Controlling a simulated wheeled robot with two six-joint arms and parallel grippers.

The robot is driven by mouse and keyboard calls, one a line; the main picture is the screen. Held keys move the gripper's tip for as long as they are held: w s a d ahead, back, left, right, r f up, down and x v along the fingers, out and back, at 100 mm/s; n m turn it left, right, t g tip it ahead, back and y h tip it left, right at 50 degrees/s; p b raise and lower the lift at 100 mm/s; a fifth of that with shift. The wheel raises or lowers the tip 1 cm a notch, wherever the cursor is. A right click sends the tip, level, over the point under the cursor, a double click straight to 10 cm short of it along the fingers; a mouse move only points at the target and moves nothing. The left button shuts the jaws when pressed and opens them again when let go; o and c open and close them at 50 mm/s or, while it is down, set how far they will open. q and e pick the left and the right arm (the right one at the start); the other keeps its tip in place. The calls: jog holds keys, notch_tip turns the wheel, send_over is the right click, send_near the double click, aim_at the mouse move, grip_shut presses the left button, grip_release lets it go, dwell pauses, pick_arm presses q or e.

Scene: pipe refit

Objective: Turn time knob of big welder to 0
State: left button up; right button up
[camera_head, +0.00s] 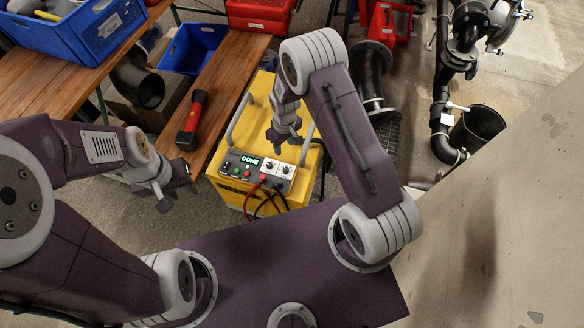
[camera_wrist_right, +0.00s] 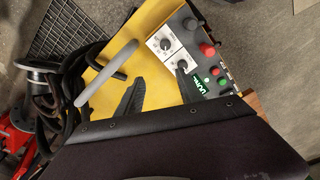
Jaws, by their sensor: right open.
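The big welder (camera_head: 259,114) is a yellow box with a dark control panel on its near upper edge. The panel carries a green display (camera_head: 249,161) reading DONE and two white dials with dark knobs, a left dial (camera_head: 269,165) and a right dial (camera_head: 285,170). In the right wrist view the dials (camera_wrist_right: 163,41) and (camera_wrist_right: 182,62) show clearly, but their labels are too small to tell which is time. My right gripper (camera_head: 285,138) is open and empty above the welder, its fingers (camera_wrist_right: 158,76) apart and off the knobs. My left gripper (camera_head: 166,196) is left of the welder, holding nothing visible.
Grey handles (camera_head: 238,118) rise from the welder. Red and black cables (camera_head: 264,200) hang at its front. A red-black flashlight (camera_head: 192,120) lies on the wooden bench (camera_head: 222,72) to the left. Black pipes (camera_head: 371,72) stand behind, and a pale wall (camera_head: 510,220) is at right.

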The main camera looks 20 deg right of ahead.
aim_at(286, 169)
jog(key=shift+g, duration=0.4)
jog(key=s+f, duration=0.1)
jog(key=f, duration=0.3)
jog(key=f+b, duration=0.1)
jog(key=f, duration=0.3)
jog(key=s+f, duration=0.1)
jog(key=f, duration=0.3)
jog(key=shift+s+a+f, duration=0.1)
jog(key=shift+s+a, duration=0.15)
jog(key=shift+s, duration=0.05)
grip_shut()
